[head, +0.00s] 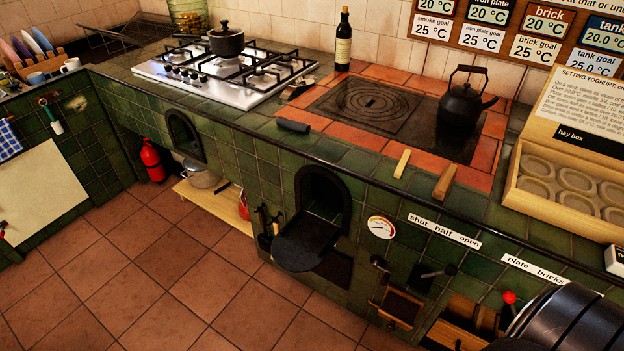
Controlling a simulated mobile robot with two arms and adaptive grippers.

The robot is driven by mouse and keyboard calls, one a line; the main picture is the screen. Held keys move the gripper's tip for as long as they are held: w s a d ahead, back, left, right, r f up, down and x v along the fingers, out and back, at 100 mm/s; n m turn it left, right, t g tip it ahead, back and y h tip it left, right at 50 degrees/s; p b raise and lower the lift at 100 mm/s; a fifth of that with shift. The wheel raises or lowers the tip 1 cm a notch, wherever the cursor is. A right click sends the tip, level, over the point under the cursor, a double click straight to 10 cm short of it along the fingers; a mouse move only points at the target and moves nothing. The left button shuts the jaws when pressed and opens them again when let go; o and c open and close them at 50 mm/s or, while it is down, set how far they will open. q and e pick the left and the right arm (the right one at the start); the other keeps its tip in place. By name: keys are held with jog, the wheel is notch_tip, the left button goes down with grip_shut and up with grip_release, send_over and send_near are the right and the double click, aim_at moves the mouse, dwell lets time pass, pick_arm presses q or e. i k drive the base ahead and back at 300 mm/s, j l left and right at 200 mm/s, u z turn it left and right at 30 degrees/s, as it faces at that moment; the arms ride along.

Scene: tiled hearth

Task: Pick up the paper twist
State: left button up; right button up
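I cannot surely pick out the paper twist. A slim pale yellow piece (402,163) lies on the green tiled counter edge in front of the hotplate and may be it. A thicker brown wooden piece (444,182) lies to its right. A dark, short roll (293,126) lies on the counter to the left.
A black kettle (464,105) stands on the right of the hotplate (372,103). A bottle (343,42) stands behind it. A gas hob (205,88) with a black pot (226,43) is at left. A hay box (522,203) is at right. An open black firebox door (307,243) juts out below.

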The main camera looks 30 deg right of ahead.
aim_at(299, 127)
jog(key=z, duration=0.95)
